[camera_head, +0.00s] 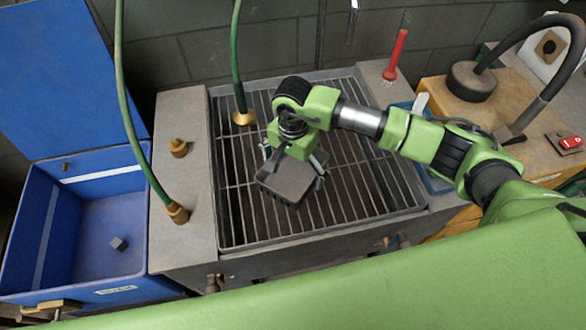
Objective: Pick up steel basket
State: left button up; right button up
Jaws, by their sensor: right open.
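A dark grey, box-shaped thing (286,184) sits over the barred steel grate, directly below my right gripper. It may be the steel basket, but its inside is hidden and I cannot tell for sure. My right gripper (292,164) points down over the grate from the right. Its fingers are open, one on each side of the grey thing's upper part. I cannot tell whether they touch it. My left gripper is not in view.
The barred grate (240,215) lies in a grey metal tank. Green hoses with brass ends (244,117) hang near it. A blue open-lid bin (95,285) with a small grey cube (119,243) stands at left. A red-handled tool (396,54) stands at the back.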

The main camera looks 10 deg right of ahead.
jog(key=shift+f, duration=0.3)
jog(key=c, duration=1.2)
jog(key=shift+r, duration=0.1)
